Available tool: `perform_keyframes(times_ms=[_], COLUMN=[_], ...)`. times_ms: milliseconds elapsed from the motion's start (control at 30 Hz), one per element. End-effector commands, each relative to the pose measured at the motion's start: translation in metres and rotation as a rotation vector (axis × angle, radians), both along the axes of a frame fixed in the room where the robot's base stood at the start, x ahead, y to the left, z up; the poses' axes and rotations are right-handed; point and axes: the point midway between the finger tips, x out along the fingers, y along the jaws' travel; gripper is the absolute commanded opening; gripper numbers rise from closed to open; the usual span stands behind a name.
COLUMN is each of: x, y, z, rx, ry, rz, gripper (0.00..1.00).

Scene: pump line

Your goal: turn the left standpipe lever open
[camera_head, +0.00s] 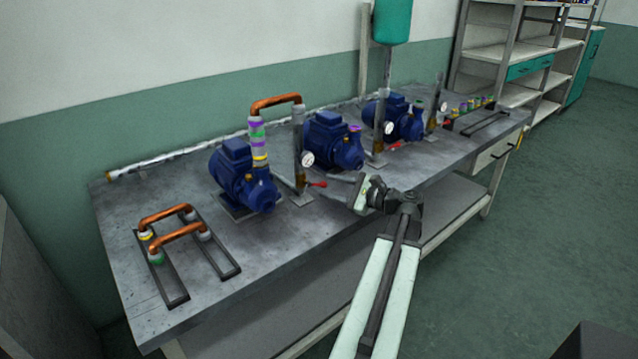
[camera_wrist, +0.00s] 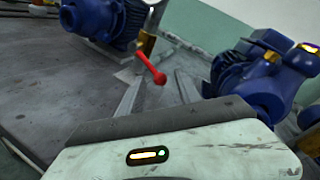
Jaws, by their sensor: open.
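The left standpipe (camera_head: 299,145) is a grey upright pipe with a brass lower part, on the bench beside the leftmost blue pump. Its red lever (camera_head: 317,184) sticks out low on its right side, toward my gripper. In the wrist view the red lever (camera_wrist: 150,65) slants down to a round red knob, and part of the standpipe (camera_wrist: 152,17) shows above it. My gripper (camera_head: 337,187) is open and empty, just right of the lever. In the wrist view the knob appears between the fingers of my gripper (camera_wrist: 159,88); I cannot tell how deep it sits.
The leftmost pump (camera_head: 240,178) and the middle pump (camera_head: 333,142) flank the standpipe. A round gauge (camera_head: 307,158) sits above the lever. Copper pipes on a black rack (camera_head: 176,296) lie at the bench's left end. Bare bench top (camera_head: 262,258) lies in front.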

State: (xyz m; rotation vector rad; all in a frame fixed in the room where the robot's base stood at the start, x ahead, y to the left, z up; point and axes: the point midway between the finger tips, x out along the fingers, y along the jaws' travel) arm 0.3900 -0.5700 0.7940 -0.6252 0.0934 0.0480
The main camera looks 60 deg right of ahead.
Motion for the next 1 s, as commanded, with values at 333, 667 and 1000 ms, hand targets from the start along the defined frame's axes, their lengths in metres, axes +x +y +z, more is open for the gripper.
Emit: perform_keyframes(times_ms=[333, 667, 1000], x=[-0.021, -0.019, -0.047], y=[-0.001, -0.003, -0.013], z=[0.002, 0.032, 0.099], rx=[0.000, 0.005, 0.007], ry=[-0.001, 0.112, 0.608], rz=[-0.001, 0.006, 0.005], gripper=[0.41, 0.00, 0.00])
